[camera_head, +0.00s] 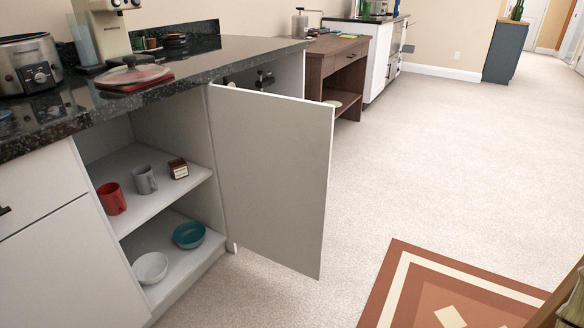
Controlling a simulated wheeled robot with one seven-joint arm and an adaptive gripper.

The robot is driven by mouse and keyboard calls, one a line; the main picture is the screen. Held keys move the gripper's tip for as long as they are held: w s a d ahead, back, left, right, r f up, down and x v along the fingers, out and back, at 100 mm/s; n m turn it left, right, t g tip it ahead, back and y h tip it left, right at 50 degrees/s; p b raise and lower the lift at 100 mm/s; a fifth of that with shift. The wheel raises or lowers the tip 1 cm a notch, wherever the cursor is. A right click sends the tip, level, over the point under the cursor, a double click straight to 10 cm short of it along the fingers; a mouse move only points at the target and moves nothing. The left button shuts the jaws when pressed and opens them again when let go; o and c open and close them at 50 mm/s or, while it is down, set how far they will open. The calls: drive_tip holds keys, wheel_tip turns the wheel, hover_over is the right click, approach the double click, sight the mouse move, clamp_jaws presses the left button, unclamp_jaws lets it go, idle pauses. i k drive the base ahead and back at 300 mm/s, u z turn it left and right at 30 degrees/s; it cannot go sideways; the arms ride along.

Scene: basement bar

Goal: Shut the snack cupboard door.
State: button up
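A white cupboard door (272,180) stands wide open and juts out from the counter front into the room. Its left edge meets the cupboard front beside an upright panel. The door hides most of the space behind it, where a small dark fitting (264,80) shows above the door's top edge. To the left, the open cupboard shelves (133,168) hold a red mug (111,198), a grey mug (145,180), a small brown box (178,168), a white bowl (150,268) and a teal bowl (188,235). I cannot tell which opening the door covers. My gripper is not in view.
A brown wooden desk (325,60) stands beyond the door. Pale carpet (430,150) is clear to the right, with a patterned rug (400,290) nearer.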

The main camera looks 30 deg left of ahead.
sight(273, 152)
drive_tip(key=i, duration=2.95)
drive_tip(key=z, duration=0.7)
drive_tip(key=i, duration=0.35)
drive_tip(key=u, duration=4.3)
